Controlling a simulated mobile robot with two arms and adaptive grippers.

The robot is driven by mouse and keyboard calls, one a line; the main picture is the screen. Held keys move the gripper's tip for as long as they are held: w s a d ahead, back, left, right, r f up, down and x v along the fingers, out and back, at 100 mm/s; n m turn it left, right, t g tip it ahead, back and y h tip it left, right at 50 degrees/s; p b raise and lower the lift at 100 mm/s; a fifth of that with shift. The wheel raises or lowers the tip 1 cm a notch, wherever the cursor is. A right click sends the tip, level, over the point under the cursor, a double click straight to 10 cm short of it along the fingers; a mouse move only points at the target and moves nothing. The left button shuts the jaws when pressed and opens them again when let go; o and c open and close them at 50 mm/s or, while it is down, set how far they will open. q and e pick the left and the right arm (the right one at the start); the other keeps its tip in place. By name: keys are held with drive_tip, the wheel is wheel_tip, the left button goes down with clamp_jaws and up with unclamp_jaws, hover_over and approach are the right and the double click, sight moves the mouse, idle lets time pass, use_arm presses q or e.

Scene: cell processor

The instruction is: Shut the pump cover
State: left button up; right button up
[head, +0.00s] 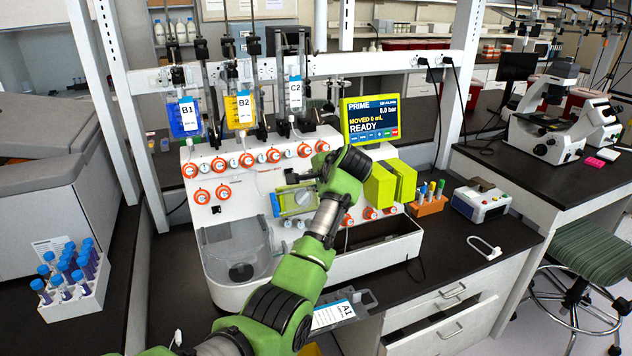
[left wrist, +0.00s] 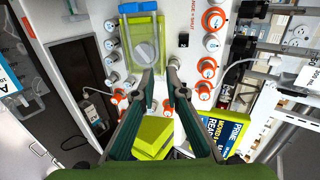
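The pump (head: 296,200) is on the white cell processor's front, left of my wrist in the head view. It has a yellow-green frame and a grey round part. It also shows at the top of the left wrist view (left wrist: 145,52), beyond my fingertips. I cannot tell for sure how far its cover stands open. My left gripper (left wrist: 161,82) is open and empty, its fingertips apart and close to the pump's near edge. In the head view my wrist hides most of it. My right gripper is not in view.
Yellow-green blocks (head: 380,187) stand right of my wrist, below the display screen (head: 370,120). Orange-ringed valves (head: 247,160) surround the pump. Bags hang above. A tube rack (head: 427,205) and a small device (head: 481,200) stand at right. An A1 bag (head: 333,315) lies in front.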

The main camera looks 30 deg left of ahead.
use_arm(q)
drive_tip(key=v, duration=0.3)
drive_tip(key=shift+d+f, duration=0.15)
drive_tip(key=shift+f, duration=0.1)
